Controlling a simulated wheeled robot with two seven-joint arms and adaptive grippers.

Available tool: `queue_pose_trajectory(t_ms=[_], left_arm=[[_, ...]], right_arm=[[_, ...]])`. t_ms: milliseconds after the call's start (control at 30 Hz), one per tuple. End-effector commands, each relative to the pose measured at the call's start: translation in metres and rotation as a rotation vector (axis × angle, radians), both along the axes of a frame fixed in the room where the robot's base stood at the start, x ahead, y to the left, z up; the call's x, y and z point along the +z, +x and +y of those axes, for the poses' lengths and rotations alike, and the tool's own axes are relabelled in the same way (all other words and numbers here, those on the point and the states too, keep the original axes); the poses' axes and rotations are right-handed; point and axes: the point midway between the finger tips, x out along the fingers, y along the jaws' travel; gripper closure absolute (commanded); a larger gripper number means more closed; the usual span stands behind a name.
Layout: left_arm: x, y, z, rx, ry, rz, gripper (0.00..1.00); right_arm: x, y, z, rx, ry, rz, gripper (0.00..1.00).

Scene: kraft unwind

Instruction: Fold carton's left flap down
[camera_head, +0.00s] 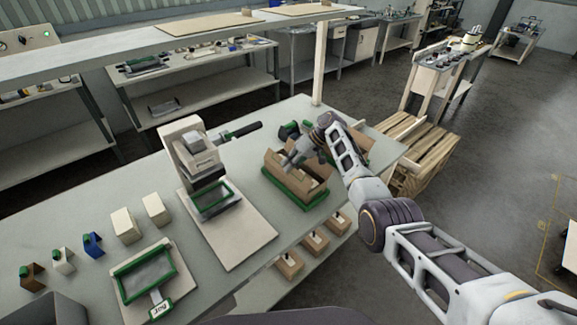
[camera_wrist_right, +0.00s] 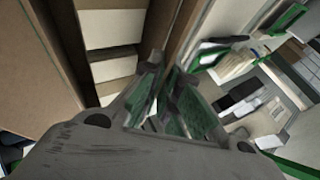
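The open brown carton (camera_head: 312,181) sits in a green tray or fixture (camera_head: 305,199) on the bench. My right gripper (camera_head: 290,161) is over the carton's left side, reaching down from the right. In the right wrist view, its two fingertips (camera_wrist_right: 168,72) are close together at the edge of a brown carton panel (camera_wrist_right: 186,32). I cannot tell whether they pinch it. A wide brown cardboard panel (camera_wrist_right: 42,50) fills the left of that view, with pale areas (camera_wrist_right: 110,30) between the panels. The gripper hides part of the carton's left flap. My left gripper is out of view.
A press-like machine (camera_head: 190,150) stands left of the carton on a pale board (camera_head: 245,232). Small blocks (camera_head: 123,225) and a green-framed tray (camera_head: 146,273) lie further left. A wooden post (camera_head: 319,65) rises behind. Small brown boxes (camera_head: 315,241) sit on the shelf below.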

Motion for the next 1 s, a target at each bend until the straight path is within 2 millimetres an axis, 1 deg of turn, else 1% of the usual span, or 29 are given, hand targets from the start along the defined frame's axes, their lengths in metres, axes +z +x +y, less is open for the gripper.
queue_pose_trajectory(t_ms=[300,400,500,867,1000], left_arm=[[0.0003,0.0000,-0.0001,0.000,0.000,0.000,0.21],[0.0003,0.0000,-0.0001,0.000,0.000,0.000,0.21],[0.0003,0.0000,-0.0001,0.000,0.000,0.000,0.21],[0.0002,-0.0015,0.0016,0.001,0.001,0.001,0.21],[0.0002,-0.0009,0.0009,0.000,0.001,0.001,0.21]], right_arm=[[-0.0006,-0.0005,-0.0002,0.000,-0.001,0.002,1.00],[-0.0006,-0.0005,-0.0002,0.000,-0.001,0.002,0.86],[-0.0005,-0.0004,-0.0001,0.000,-0.001,0.002,0.75],[0.0006,-0.0001,-0.0006,0.001,0.000,0.001,0.75],[0.0047,0.0002,-0.0045,0.000,0.000,0.000,0.75]])
